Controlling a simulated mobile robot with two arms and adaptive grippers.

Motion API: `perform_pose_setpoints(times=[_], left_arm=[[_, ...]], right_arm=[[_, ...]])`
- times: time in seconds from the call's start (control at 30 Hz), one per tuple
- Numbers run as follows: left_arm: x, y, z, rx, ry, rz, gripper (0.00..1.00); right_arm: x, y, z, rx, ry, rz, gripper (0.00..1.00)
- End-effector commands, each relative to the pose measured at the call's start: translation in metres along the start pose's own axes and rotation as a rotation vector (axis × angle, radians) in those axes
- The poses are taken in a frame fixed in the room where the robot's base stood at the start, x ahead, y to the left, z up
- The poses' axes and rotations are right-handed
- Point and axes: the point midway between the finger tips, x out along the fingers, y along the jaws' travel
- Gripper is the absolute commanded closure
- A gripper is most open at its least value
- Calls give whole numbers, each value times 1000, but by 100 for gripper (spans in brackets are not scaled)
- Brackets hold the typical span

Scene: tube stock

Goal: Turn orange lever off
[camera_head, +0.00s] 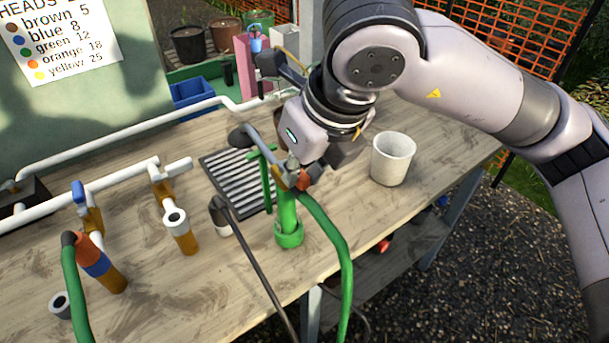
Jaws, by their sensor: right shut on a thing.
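My right gripper (290,168) reaches down from the upper right and is shut on the end fitting of a green hose. An orange-red piece (303,180) shows at the fingertips, where the hose (338,244) starts. I cannot tell whether this piece is the lever. A green upright tube with a wide round foot (289,234) is directly below the gripper. At the left, another orange piece (88,245) sits above a blue band on a brass outlet, by a second green hose (72,290). My left gripper is not in view.
White pipes carry a blue lever (78,192) and a white lever (180,167) on brass valves. A slatted dark tray (212,162) lies behind the green tube. A white cup (392,158) stands right of the gripper. A dark rod (255,260) crosses the table's front edge.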

Motion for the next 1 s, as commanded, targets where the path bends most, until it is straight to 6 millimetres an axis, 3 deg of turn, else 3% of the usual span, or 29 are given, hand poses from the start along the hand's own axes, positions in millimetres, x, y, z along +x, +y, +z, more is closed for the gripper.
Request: perform_pose_setpoints(times=[0.6,0.63,0.9,1.0], left_arm=[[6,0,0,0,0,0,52],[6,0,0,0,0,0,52],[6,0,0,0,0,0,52],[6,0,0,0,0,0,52]], right_arm=[[0,1,1,38,-1,-16,100],[0,1,1,38,-1,-16,83],[0,1,0,37,0,-15,65],[0,1,0,37,0,-15,65]])
